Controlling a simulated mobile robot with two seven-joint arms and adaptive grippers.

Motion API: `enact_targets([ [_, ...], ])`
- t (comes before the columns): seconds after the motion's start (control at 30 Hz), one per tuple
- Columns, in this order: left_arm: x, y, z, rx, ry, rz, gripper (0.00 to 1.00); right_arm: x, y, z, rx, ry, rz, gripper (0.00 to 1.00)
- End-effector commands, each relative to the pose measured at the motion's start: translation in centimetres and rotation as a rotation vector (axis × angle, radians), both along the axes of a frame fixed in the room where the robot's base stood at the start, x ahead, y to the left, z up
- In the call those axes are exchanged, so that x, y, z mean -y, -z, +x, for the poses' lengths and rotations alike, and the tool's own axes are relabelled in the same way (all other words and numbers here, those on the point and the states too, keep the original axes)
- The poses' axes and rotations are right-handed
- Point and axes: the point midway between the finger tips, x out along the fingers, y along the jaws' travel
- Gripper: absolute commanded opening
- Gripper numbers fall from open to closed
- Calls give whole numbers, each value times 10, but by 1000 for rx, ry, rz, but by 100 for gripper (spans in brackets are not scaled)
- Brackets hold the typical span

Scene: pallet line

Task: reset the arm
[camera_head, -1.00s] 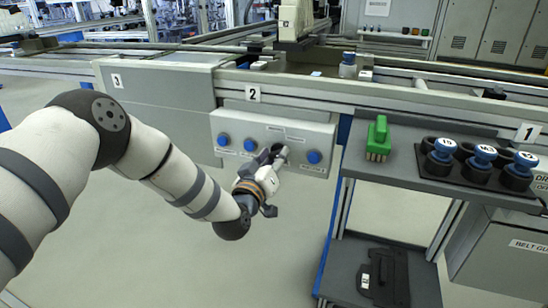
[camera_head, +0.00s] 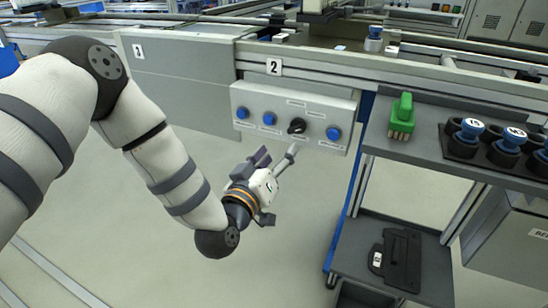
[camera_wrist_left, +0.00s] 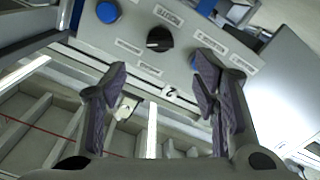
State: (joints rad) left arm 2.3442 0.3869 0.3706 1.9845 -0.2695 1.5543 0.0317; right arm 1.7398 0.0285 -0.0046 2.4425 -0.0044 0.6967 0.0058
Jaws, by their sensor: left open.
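My left arm comes in from the left in the head view. My left gripper (camera_head: 277,172) is in the air in front of and below the grey control panel (camera_head: 252,139), apart from it. In the left wrist view the gripper (camera_wrist_left: 160,95) has its two dark fingers wide apart with nothing between them. The panel carries blue buttons (camera_head: 241,113) and a black knob (camera_head: 297,126). The knob also shows in the left wrist view (camera_wrist_left: 159,39), beyond the fingers. My right gripper is in neither view.
A shelf cart (camera_head: 425,155) stands to the right, with a green brush (camera_head: 402,118) and a dark rack of blue-capped items (camera_head: 470,131) on top. A black tool (camera_head: 398,262) lies on its lower shelf. The conveyor rail (camera_head: 400,80) runs behind. The floor below the gripper is clear.

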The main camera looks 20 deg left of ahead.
Motion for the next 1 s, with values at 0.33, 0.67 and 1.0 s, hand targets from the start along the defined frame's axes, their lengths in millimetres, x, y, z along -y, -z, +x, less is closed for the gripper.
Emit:
enact_targets([
  [0.33,-1,0,-18,1,0,1,55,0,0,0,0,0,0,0],
  [0.67,5,13,-26,-58,21,13,55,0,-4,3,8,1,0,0],
  [1.0,25,165,-268,-1012,292,215,55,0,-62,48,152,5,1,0],
])
